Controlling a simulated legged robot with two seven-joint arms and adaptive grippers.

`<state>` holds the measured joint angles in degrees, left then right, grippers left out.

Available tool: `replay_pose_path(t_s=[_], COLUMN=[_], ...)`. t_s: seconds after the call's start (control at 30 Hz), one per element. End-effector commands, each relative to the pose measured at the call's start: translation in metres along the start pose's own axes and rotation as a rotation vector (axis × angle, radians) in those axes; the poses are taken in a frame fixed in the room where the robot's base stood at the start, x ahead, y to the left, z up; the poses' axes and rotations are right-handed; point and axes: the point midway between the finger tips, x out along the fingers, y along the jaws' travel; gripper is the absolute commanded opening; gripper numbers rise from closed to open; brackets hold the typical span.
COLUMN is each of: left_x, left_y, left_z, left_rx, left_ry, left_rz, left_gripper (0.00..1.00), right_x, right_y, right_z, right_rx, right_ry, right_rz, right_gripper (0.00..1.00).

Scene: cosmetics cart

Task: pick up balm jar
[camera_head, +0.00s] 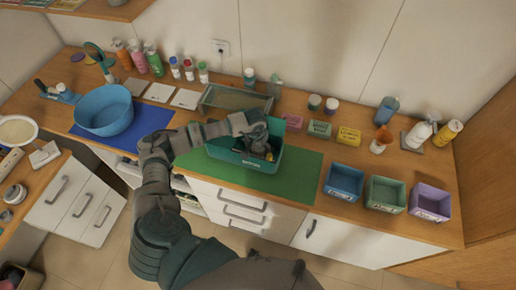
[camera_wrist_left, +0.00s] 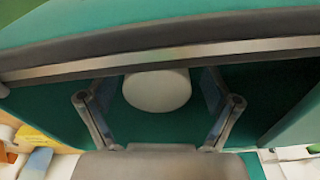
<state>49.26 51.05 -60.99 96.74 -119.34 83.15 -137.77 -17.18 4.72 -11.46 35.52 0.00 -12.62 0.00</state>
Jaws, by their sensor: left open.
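A white rounded object (camera_wrist_left: 157,91), which looks like the balm jar, lies in the teal bin (camera_head: 225,155). It shows in the left wrist view between the two fingers of my left gripper (camera_wrist_left: 157,100), with a gap on each side. My left gripper (camera_head: 262,148) is open and reaches down into the bin in the head view, where it hides the jar. The bin's wall also shows in the left wrist view (camera_wrist_left: 290,115). My right gripper is not in view.
The bin stands on a green mat (camera_head: 295,172) on the wooden counter. A clear tray (camera_head: 235,98) is behind it. A blue bowl (camera_head: 104,110) is to the left. Blue (camera_head: 344,182), green (camera_head: 386,194) and purple (camera_head: 430,203) boxes stand to the right. Bottles line the back.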

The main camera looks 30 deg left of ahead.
Motion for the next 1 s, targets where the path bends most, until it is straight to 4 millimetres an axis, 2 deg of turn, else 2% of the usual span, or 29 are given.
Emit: replay_pose_path(t_s=[0.1, 0.33, 0.6, 1.0], left_x=[0.0105, 0.0119, 0.0122, 0.0060], left_y=[-0.0003, 0.0014, 0.0000, -0.0005], left_z=[0.0007, 0.0008, 0.0006, -0.0010], left_rx=[-0.001, 0.001, 0.000, -0.001], left_ry=[-0.001, 0.001, 0.001, 0.002], left_rz=[-0.001, -0.002, 0.000, 0.000], left_gripper=[0.89, 0.89, 0.21, 0.21], right_x=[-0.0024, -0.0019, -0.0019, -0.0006], right_y=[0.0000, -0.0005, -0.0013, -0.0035], right_z=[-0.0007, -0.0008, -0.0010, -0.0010], right_rx=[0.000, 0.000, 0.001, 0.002], right_ry=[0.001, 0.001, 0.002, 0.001], right_rz=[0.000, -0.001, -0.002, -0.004], right_gripper=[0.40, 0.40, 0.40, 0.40])
